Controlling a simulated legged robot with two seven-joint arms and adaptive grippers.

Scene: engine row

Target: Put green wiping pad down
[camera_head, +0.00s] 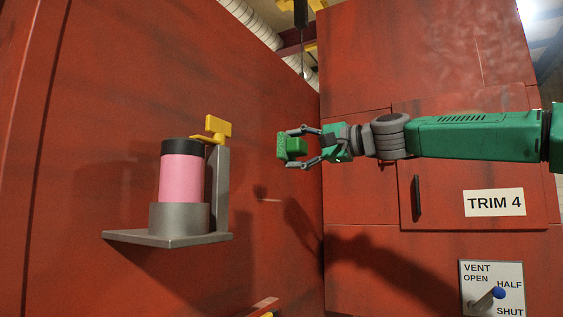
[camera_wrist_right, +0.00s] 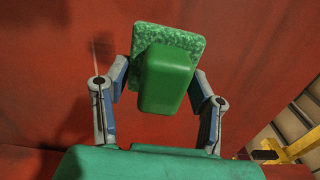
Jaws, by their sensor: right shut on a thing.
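The green wiping pad (camera_head: 284,146) is held in the air in front of the red wall. My right gripper (camera_head: 299,148), on the green arm from the right, is shut on it. In the right wrist view the pad (camera_wrist_right: 166,82) shows a solid green block-shaped grip and a speckled green plate behind it. The fingers of my right gripper (camera_wrist_right: 160,85) stand on both sides of the grip. Whether the pad touches the wall cannot be told. My left gripper is in neither view.
A grey wall shelf (camera_head: 168,237) on the left holds a pink cylinder with a black top (camera_head: 181,175), beside a yellow lever (camera_head: 217,130). Red cabinets with a TRIM 4 label (camera_head: 494,202) and a vent lever (camera_head: 487,297) stand at right. A dark rod (camera_head: 301,20) hangs above.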

